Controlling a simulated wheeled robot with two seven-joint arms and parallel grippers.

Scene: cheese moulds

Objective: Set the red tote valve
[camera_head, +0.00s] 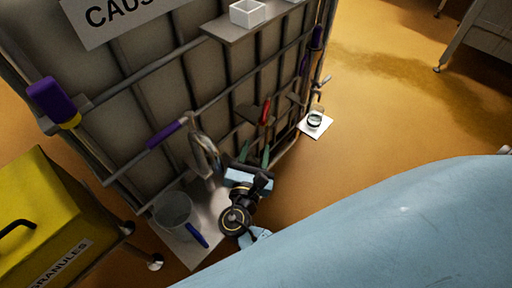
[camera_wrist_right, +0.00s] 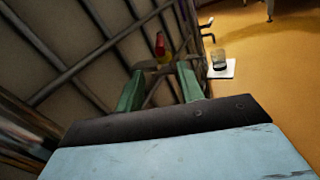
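The red valve handle (camera_head: 265,111) stands roughly upright on the lower part of the caged tote (camera_head: 170,80). It also shows in the right wrist view (camera_wrist_right: 160,44), just beyond the fingertips and roughly between them, with a yellowish part beside its lower end. My right gripper (camera_head: 256,147) is below the handle in the head view. Its two green fingers are apart and nothing shows between them in the right wrist view (camera_wrist_right: 160,75). Whether a finger touches the valve mount, I cannot tell. My left gripper is not in view.
Cage bars surround the valve. A clear jug (camera_head: 173,208) with a blue handle stands left of my right gripper. A small glass (camera_head: 315,119) sits on a white plate to the right. A yellow granules bin (camera_head: 50,215) is at left. Brown floor is free at right.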

